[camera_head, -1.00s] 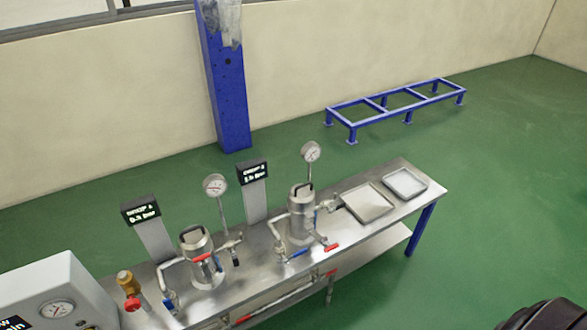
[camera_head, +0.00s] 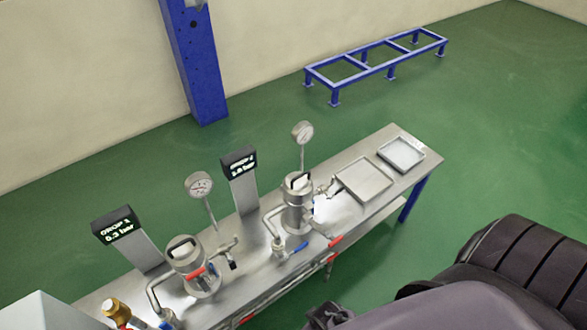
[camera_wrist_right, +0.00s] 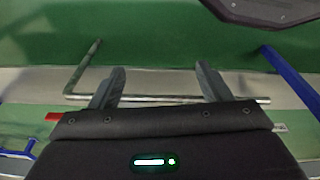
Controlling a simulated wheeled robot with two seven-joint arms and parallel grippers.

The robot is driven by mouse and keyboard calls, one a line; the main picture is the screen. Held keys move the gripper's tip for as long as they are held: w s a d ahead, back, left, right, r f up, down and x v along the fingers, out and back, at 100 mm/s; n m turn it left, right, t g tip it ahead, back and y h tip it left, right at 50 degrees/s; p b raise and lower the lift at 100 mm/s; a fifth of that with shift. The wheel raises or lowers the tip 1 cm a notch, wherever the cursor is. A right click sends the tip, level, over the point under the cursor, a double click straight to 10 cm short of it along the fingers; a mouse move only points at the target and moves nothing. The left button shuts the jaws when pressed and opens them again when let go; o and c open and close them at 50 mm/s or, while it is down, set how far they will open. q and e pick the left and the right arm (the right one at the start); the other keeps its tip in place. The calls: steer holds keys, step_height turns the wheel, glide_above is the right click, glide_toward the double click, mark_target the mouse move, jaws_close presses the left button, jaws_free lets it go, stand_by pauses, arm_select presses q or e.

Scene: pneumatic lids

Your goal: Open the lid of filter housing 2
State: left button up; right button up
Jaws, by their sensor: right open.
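My right gripper (camera_wrist_right: 160,70) is open in the right wrist view, with a metal pipe (camera_wrist_right: 185,98) crossing beyond the fingers. Nothing is visibly gripped. In the head view my right arm fills the lower right, and its fingertips are not clearly seen. My left gripper is not in view.
Filter housing 1 (camera_head: 192,265) stands to the left, near the DROP 1 display (camera_head: 116,227) reading about 0.3 bar. Gauges (camera_head: 302,132) rise on thin stems. Two trays (camera_head: 364,183) lie at the bench's right end. A low blue frame (camera_head: 375,66) stands on the open green floor.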

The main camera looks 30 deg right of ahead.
mark_target(297, 172)
steer(key=w+r+t, duration=0.1)
steer(key=w+r, duration=0.4)
steer(key=r, duration=0.5)
steer(key=w+d+r+t+p, duration=0.1)
steer(key=w+r+t, duration=0.1)
steer(key=w+r, duration=0.5)
steer(key=w+r+t, duration=0.1)
steer(key=w+r, duration=0.2)
steer(key=r, duration=0.9)
steer(key=w+d+r+m+t+y, duration=0.1)
steer(key=w+d+r+t, duration=0.2)
steer(key=w+d+t, duration=0.8)
steer(key=shift+t, duration=0.6)
steer(key=w, duration=0.3)
steer(key=w+d+p, duration=0.1)
steer(key=w, duration=0.1)
steer(key=shift+w+f, duration=0.1)
steer(key=shift+f, duration=0.15)
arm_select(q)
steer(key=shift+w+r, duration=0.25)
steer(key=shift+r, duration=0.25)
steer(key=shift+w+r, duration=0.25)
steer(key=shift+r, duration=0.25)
